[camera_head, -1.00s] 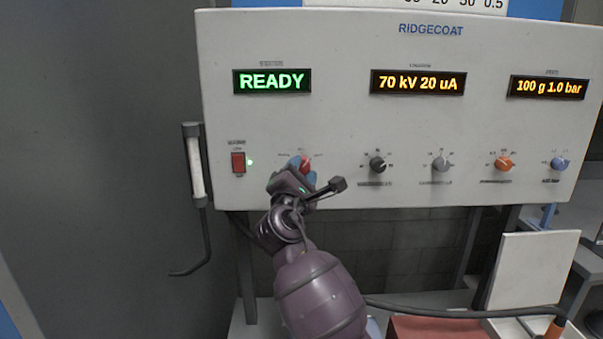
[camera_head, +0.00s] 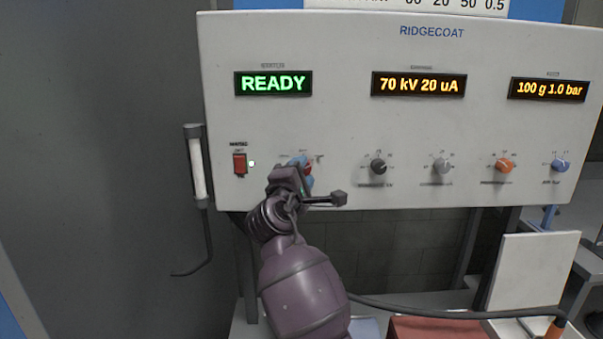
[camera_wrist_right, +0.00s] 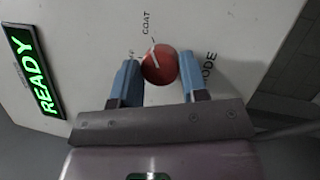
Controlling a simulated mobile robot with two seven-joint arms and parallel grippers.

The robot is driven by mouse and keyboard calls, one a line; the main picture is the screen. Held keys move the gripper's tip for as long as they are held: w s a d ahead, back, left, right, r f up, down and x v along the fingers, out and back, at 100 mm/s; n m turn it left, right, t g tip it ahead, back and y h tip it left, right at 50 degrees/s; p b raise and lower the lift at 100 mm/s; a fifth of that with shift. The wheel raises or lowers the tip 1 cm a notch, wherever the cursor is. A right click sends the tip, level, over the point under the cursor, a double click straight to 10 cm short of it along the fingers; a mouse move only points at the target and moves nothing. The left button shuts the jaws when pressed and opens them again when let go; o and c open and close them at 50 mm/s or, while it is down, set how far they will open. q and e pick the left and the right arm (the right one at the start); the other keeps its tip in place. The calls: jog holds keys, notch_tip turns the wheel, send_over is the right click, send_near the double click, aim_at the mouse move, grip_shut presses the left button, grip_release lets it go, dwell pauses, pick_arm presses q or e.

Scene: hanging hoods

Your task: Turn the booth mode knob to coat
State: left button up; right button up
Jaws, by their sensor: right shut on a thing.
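The red booth mode knob (camera_head: 309,169) is at the left of the panel's knob row, mostly hidden behind my right gripper (camera_head: 303,163) in the head view. In the right wrist view the round red knob (camera_wrist_right: 160,66) sits between the two blue fingers of my right gripper (camera_wrist_right: 160,82), which is shut on it. The knob's white pointer line points toward the COAT label (camera_wrist_right: 147,22). Another label beside it is partly hidden by a finger. The status display (camera_head: 273,83) reads READY. My left gripper is not in view.
A black knob (camera_head: 378,167), a grey knob (camera_head: 441,165), an orange knob (camera_head: 504,166) and a blue knob (camera_head: 560,165) are to the right. A vertical handle (camera_head: 197,168) is at the panel's left edge.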

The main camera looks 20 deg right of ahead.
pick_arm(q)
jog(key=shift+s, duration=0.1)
pick_arm(e)
jog(key=o, duration=0.9)
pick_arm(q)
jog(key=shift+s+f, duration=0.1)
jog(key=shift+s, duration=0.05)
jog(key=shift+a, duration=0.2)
pick_arm(e)
jog(key=shift+s+a, duration=0.1)
jog(key=shift+s, duration=0.05)
